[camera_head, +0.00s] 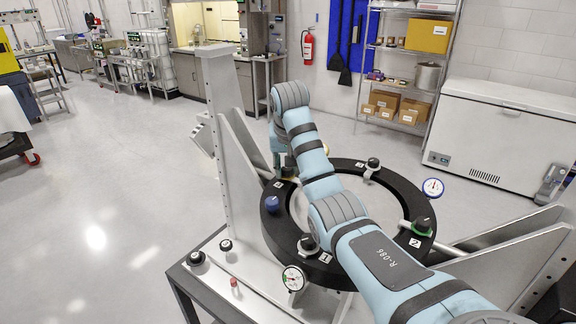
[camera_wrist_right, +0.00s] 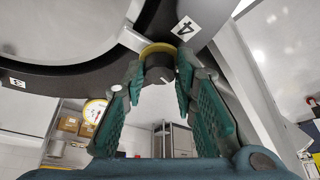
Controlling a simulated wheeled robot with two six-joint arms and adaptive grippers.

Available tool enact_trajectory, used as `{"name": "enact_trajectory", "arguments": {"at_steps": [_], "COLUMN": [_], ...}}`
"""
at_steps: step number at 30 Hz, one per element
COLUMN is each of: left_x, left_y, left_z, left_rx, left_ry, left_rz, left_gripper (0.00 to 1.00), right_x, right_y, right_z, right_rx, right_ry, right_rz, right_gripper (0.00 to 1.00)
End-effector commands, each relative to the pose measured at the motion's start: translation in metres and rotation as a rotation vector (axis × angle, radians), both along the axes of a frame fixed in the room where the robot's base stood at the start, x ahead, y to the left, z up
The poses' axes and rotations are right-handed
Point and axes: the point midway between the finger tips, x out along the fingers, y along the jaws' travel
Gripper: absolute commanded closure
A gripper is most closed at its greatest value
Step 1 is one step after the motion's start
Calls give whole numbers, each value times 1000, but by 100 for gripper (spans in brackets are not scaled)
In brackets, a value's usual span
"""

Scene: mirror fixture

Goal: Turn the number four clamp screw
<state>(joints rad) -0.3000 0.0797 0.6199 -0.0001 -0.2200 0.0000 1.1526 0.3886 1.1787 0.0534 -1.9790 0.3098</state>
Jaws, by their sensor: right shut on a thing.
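A black ring fixture (camera_head: 272,232) holds a round mirror and carries numbered labels. In the right wrist view, the label 4 (camera_wrist_right: 185,27) is on the ring beside the number four clamp screw (camera_wrist_right: 158,68), a dark knob with a yellow band and a white mark. My right gripper (camera_wrist_right: 158,76) has its green fingers on both sides of this knob and is shut on it. In the head view, my right gripper (camera_head: 283,165) is at the ring's far left edge, near the label 4 (camera_head: 278,184); the screw is hidden there. My left gripper is not in view.
The ring also carries a blue knob (camera_head: 272,204), a green knob (camera_head: 422,226) and black knobs (camera_head: 308,244). Dial gauges (camera_head: 293,278) stick out from its rim. A grey upright post (camera_head: 226,130) stands close left of the gripper. My right arm crosses over the mirror.

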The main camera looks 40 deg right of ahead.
Motion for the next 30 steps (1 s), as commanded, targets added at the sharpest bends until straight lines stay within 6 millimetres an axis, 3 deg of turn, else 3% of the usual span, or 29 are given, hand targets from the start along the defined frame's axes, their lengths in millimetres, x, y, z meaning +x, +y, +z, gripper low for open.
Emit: {"name": "enact_trajectory", "arguments": {"at_steps": [30], "left_x": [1], "left_y": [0], "left_z": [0], "left_rx": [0], "left_ry": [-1], "left_rz": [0], "left_gripper": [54], "right_x": [5], "right_y": [3], "right_z": [1], "right_rx": [-1], "right_ry": [-2], "right_rz": [-790], "right_gripper": [100]}}
